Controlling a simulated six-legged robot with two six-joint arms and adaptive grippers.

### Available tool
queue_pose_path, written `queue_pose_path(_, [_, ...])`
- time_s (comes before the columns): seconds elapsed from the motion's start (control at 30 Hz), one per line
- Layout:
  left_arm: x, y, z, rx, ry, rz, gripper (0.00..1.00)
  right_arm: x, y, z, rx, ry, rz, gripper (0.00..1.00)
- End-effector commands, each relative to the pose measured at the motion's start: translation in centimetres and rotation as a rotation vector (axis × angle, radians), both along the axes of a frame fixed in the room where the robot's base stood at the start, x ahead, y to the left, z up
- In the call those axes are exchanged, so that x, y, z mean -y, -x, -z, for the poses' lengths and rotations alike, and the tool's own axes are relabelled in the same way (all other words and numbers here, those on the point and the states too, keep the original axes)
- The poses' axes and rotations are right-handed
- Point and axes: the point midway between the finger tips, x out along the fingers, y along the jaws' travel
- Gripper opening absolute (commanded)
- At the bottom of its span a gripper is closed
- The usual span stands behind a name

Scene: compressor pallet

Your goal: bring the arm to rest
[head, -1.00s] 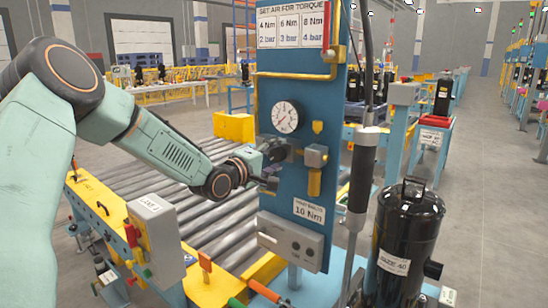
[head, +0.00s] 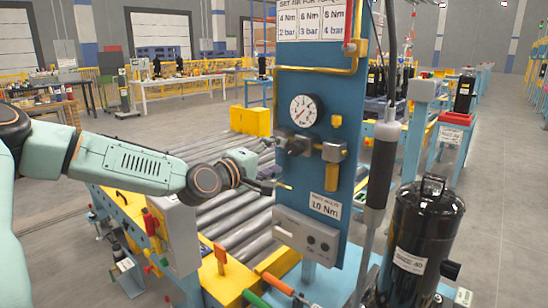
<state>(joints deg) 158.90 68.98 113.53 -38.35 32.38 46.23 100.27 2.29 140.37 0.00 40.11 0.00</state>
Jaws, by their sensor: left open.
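My left arm comes in from the left, and its left gripper (head: 272,167) is open and empty. Its fingers are spread just left of and in front of the blue panel (head: 330,90), close to the dark regulator knob (head: 297,146). I cannot tell for sure whether a finger touches the knob or panel; the jaws do not enclose the knob. A round white pressure gauge (head: 303,110) sits above the knob; its reading is too small to tell. My right gripper is not in view.
A grey roller conveyor (head: 222,224) runs behind the arm. A grey control box (head: 170,232) stands below the forearm. A black compressor tank (head: 422,235) stands at right, beside a hanging grey and black tool (head: 382,165). Open floor (head: 500,200) lies at far right.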

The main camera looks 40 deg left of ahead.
Motion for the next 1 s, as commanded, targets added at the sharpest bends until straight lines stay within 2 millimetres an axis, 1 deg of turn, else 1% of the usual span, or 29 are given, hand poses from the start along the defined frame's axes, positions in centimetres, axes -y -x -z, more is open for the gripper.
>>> queue_pose_path(0.7, [0.1, 0.2, 0.0, 0.002, -0.003, 0.004, 0.61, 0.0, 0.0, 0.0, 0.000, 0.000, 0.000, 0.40])
queue_pose_path(0.9, [0.0, 0.3, 0.1, 0.006, -0.088, -0.007, 0.61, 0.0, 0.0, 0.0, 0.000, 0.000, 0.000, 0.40])
queue_pose_path(0.97, [0.5, 0.6, 0.4, -0.003, -0.116, -0.010, 0.61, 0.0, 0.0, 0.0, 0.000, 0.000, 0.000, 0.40])
queue_pose_path(1.0, [1.0, 0.7, 0.4, -0.011, -0.144, -0.007, 0.61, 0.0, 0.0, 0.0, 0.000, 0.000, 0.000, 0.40])
